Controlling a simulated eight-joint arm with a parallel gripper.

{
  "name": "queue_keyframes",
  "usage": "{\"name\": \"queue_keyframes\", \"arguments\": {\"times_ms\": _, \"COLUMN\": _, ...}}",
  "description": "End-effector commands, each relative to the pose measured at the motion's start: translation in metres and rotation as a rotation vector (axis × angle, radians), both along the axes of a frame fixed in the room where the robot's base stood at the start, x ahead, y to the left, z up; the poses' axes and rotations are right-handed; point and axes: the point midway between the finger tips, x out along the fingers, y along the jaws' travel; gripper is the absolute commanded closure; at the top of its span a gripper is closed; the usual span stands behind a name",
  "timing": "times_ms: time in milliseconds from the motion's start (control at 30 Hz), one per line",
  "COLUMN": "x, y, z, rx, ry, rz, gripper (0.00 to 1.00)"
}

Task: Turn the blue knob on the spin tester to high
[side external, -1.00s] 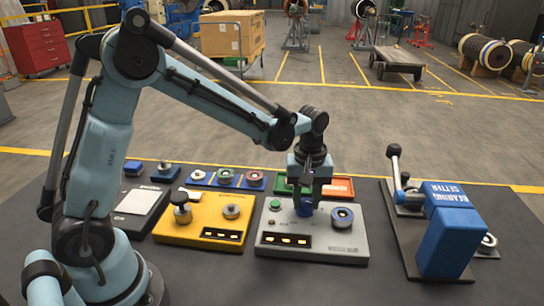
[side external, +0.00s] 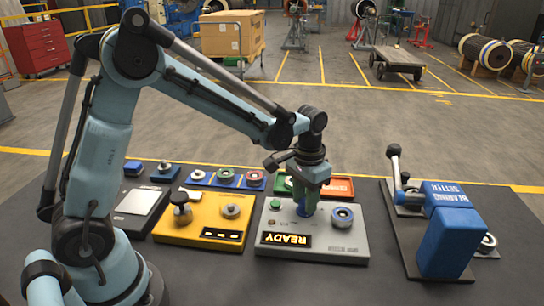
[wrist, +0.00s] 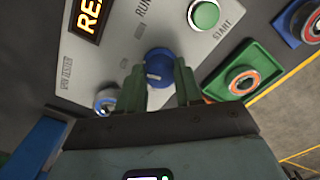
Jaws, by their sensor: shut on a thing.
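The spin tester (side external: 328,246) is a grey box on the dark mat, and its display (side external: 287,240) is lit with "READY". The blue knob (side external: 305,208) stands on its top face, partly hidden by my fingers in the side view. In the wrist view the blue knob (wrist: 158,68) sits between my fingertips. My gripper (side external: 311,190) points down and is shut on the knob, with its wrist turned. The knob's setting labels are too small to read. A green START button (wrist: 205,15) is beside it, and a round fixture (side external: 343,214) is on the tester's right.
A yellow device (side external: 200,230) stands left of the tester. A blue bearing setter (side external: 447,240) with a lever stands to the right. Green and orange trays (side external: 338,186) lie behind the tester. Blue trays with round parts (side external: 226,176) lie at back left.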

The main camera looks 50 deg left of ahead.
Motion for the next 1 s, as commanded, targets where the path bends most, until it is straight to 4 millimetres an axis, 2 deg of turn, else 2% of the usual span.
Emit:
{"name": "queue_keyframes", "arguments": {"times_ms": 600, "x": 0.0008, "y": 0.0018, "z": 0.0001, "rx": 0.001, "ry": -0.001, "rz": -0.575, "gripper": 0.95}}
{"name": "queue_keyframes", "arguments": {"times_ms": 1000, "x": 0.0013, "y": 0.0021, "z": 0.0001, "rx": 0.001, "ry": -0.001, "rz": -0.834, "gripper": 0.95}}
